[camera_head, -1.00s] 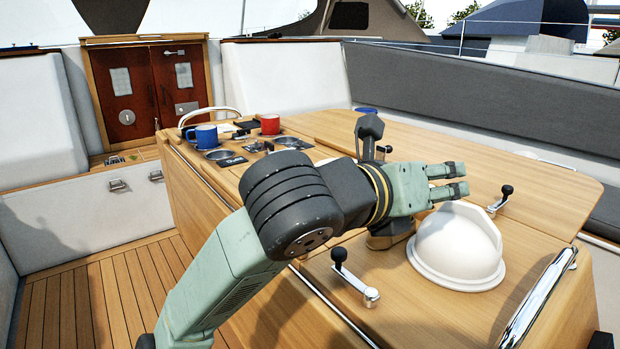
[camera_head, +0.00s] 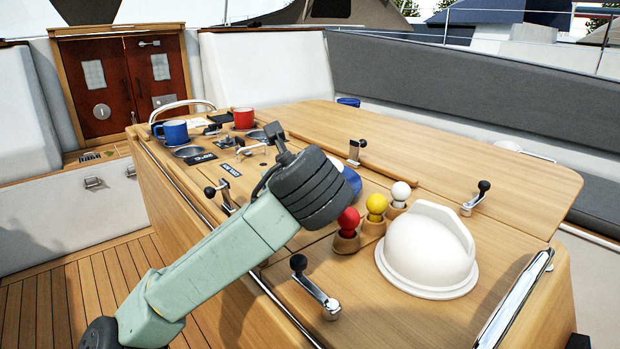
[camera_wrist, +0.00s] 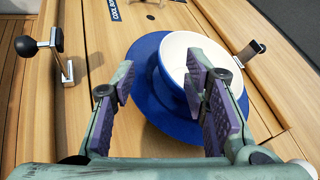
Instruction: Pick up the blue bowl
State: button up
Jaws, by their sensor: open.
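The blue bowl (camera_wrist: 178,48) has a white inside and sits on a blue plate (camera_wrist: 140,70) in the wrist view. My gripper (camera_wrist: 163,85) is open over it with nothing between its fingers. The right finger overlaps the bowl's opening in the picture; the left finger lies over the plate's left edge, outside the bowl. I cannot tell whether either finger touches. In the head view my arm hides the gripper and most of the bowl and plate; only a blue and white part (camera_head: 350,174) shows beside the arm.
A white dome (camera_head: 425,250) and red, yellow (camera_head: 376,205) and white knobs stand right of my arm. Winch handles (camera_head: 316,288) stick up on the table (camera_head: 480,165). A blue mug (camera_head: 172,132) and red mug (camera_head: 243,118) stand at the back.

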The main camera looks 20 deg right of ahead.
jog(key=shift+d+p+x, duration=0.2)
jog(key=shift+p+x, duration=1.15)
jog(key=shift+x, duration=1.65)
jog(key=shift+f, duration=0.1)
jog(key=shift+c, duration=0.5)
grip_shut()
jog(key=shift+s, duration=0.1)
